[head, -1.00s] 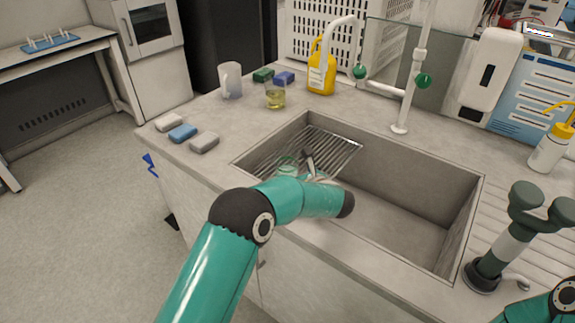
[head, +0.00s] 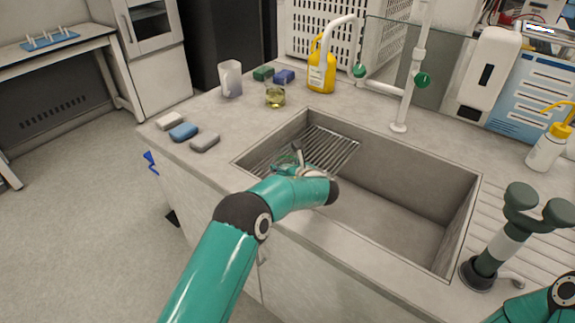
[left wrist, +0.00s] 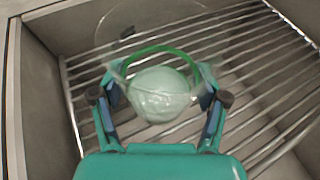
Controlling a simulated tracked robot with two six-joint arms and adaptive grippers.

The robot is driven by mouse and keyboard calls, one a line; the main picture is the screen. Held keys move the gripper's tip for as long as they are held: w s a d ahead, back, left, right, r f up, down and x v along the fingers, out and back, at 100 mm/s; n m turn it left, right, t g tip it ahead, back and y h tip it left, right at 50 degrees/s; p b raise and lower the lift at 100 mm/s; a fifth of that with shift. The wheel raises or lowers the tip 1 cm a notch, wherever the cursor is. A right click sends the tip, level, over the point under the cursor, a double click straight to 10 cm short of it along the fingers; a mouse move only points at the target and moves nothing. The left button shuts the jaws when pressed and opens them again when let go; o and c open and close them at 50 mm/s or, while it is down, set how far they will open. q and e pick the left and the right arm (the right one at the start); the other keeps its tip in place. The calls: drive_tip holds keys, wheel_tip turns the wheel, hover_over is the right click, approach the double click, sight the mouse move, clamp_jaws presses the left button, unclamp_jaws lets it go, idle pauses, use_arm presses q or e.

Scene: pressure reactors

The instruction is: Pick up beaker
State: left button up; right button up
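A clear glass beaker with a green-tinted rim (left wrist: 158,92) stands on the wire rack in the sink, seen from above in the left wrist view. In the head view the beaker (head: 287,160) shows faintly beside my left gripper. My left gripper (head: 297,157) reaches down into the sink from the front. In the left wrist view its fingers (left wrist: 159,92) are spread wide on either side of the beaker, close to its walls. I cannot make out firm contact. My right gripper is not visible.
The metal rack (head: 335,147) spans the sink's left end; the sink walls (left wrist: 35,100) stand close by. A pale cup (head: 231,79), a glass with yellow liquid (head: 275,96), sponges (head: 183,131) and a yellow bottle (head: 321,73) stand behind. A tap (head: 405,90) rises at the back.

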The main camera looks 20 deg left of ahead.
use_arm(q)
drive_tip(key=c, duration=0.7)
drive_tip(key=shift+r, duration=0.1)
wheel_tip(320, 180, up, 25)
drive_tip(key=p, duration=0.6)
